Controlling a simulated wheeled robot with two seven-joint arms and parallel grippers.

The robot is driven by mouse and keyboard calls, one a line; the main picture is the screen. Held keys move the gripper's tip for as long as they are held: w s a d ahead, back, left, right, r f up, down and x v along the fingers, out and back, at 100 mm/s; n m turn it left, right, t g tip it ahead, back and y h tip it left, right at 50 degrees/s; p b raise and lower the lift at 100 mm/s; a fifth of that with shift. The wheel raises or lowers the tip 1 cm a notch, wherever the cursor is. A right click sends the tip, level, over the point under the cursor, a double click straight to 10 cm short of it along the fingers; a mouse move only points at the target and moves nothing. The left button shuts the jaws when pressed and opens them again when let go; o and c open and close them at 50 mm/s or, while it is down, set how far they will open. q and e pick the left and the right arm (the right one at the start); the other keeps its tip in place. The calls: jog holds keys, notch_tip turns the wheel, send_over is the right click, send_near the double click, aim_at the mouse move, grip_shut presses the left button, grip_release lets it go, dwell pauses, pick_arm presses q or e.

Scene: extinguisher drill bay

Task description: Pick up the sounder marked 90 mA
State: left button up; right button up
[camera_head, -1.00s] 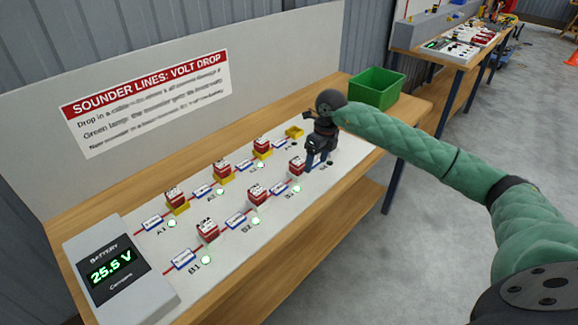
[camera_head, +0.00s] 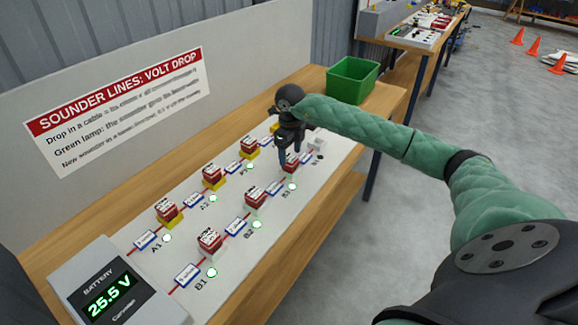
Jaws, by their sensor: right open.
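Several red sounders with white tops sit on the white board: at A1 (camera_head: 168,213), A2 (camera_head: 213,178), a third in that back row (camera_head: 249,148), and at B1 (camera_head: 209,242), B2 (camera_head: 255,201) and B3 (camera_head: 288,166). The back-row ones have yellow bases, the front-row ones white bases. Their top markings are too small to read, so I cannot tell which says 90 mA. My right gripper (camera_head: 291,154) is open, pointing down at the B3 sounder and partly hiding it. Whether it touches that sounder is unclear. My left gripper is not in view.
A battery box (camera_head: 112,290) reading 25.5 V stands at the near left. A green bin (camera_head: 352,82) stands at the bench's far end. An empty white base (camera_head: 317,145) ends the front row. A sign panel (camera_head: 120,100) stands behind. Green lamps glow beside the sounders.

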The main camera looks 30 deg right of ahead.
aim_at(290, 158)
notch_tip(290, 158, down, 4)
jog(key=shift+r, duration=0.15)
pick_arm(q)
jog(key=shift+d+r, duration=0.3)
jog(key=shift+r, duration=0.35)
pick_arm(e)
jog(key=c, duration=1.1)
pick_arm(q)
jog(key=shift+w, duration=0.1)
